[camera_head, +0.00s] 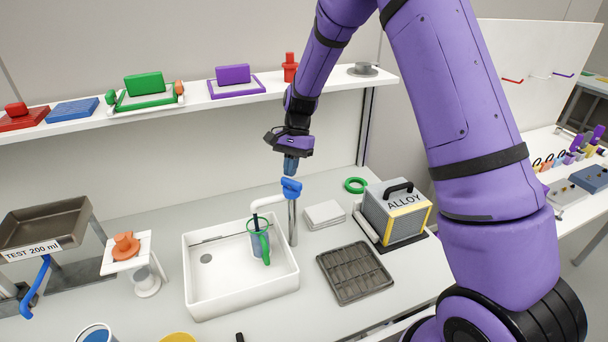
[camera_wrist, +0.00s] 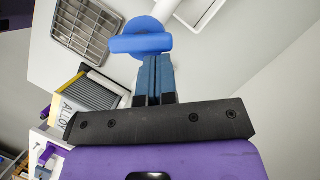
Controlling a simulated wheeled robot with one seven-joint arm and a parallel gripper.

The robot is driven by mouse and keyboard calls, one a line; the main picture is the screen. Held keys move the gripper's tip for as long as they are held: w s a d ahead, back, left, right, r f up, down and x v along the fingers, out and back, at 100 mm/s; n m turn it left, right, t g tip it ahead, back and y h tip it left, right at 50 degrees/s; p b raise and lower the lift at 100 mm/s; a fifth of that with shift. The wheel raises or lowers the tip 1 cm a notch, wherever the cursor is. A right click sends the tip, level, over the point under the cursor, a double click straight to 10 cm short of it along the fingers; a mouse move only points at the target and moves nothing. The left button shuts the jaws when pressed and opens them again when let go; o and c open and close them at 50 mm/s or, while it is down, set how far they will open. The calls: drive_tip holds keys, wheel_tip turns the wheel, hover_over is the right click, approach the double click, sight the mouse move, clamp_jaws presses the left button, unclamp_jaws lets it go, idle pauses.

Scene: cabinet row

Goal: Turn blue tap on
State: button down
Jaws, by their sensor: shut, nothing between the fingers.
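The blue tap handle (camera_head: 291,188) sits on top of a grey metal tap post (camera_head: 293,222) with a white spout over the sink (camera_head: 247,292). In the wrist view the handle (camera_wrist: 140,42) shows as a round blue knob with a bar across it. My gripper (camera_head: 290,168) points down just above the handle, its blue fingers together with nothing between them. In the wrist view the fingertips (camera_wrist: 153,60) are at the bar's edge; I cannot tell whether they touch it. A green-handled cup (camera_head: 260,244) stands in the sink under the spout.
An alloy box (camera_head: 396,212) and a green ring (camera_head: 355,185) stand right of the tap. A dark grid tray (camera_head: 354,272) and white pads (camera_head: 324,214) lie nearby. A shelf (camera_head: 205,105) with coloured items runs behind my arm.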

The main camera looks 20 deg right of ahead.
drive_tip(key=shift+s, duration=0.15)
idle(0.4)
drive_tip(key=s+v, duration=0.1)
drive_tip(key=v, duration=1)
drive_tip(key=s+d+r+n+t, duration=0.1)
drive_tip(key=s+r+n+t, duration=0.1)
drive_tip(key=s+r, duration=0.6)
drive_tip(key=s+d+r+n+t+h, duration=0.1)
drive_tip(key=s+r+n+t, duration=0.1)
drive_tip(key=s, duration=0.7)
drive_tip(key=s+d+r+n+t+h, duration=0.1)
drive_tip(key=s+d+r+n+t, duration=0.1)
drive_tip(key=s, duration=0.7)
drive_tip(key=s+d+r+n+t+h, duration=0.1)
drive_tip(key=s+r+n+t, duration=0.1)
drive_tip(key=s, duration=0.7)
wheel_tip(320, 180, up, 3)
drive_tip(key=shift+d+f+n, duration=0.15)
drive_tip(key=shift+d+n, duration=0.15)
drive_tip(key=shift+n, duration=0.2)
